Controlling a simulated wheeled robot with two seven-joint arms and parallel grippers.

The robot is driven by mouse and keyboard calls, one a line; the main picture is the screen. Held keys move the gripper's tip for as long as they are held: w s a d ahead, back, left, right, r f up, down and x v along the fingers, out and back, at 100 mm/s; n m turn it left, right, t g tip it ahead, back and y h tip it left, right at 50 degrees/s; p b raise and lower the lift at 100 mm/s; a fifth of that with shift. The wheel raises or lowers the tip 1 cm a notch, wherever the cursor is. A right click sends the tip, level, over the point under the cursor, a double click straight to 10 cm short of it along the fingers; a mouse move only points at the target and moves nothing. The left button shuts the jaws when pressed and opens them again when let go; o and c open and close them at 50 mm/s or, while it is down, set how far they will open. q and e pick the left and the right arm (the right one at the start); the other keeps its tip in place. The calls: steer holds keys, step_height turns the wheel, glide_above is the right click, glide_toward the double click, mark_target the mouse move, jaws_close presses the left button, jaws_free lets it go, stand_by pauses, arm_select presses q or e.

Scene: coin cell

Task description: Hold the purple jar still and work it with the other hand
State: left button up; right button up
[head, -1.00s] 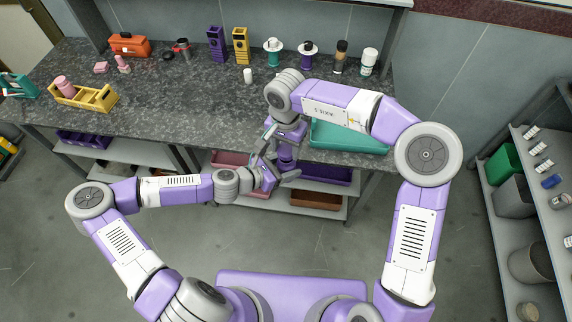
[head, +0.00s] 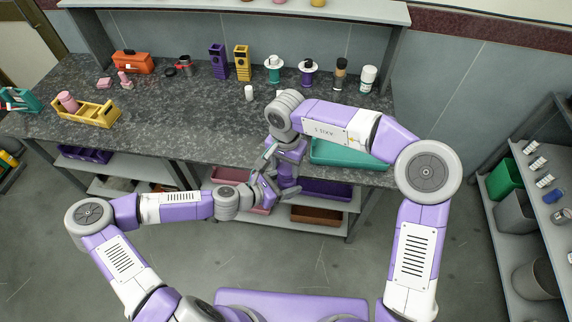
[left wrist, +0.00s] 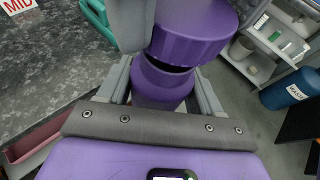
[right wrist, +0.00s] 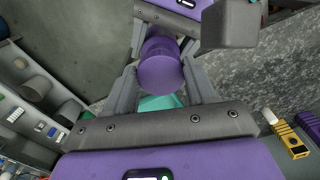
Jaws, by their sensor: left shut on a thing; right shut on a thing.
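The purple jar (left wrist: 160,84) is held up in front of the bench's front edge. My left gripper (head: 272,184) is shut around its body, one finger on each side in the left wrist view. The jar's purple lid (left wrist: 190,38) is above the body and tilted against it, with a dark gap showing between them. My right gripper (right wrist: 160,78) is shut on the lid (right wrist: 160,68), which hides much of the jar in the right wrist view. In the head view the two grippers meet and mostly cover the jar.
The dark bench (head: 180,125) carries a yellow caddy (head: 88,113), an orange toolbox (head: 133,62) and several bottles along the back. A teal tray (head: 345,153) lies just right of the grippers. Shelves with bins (head: 325,189) are below. The floor in front is clear.

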mark_target(287, 183)
steer(key=shift+f, duration=0.85)
steer(key=shift+f, duration=0.55)
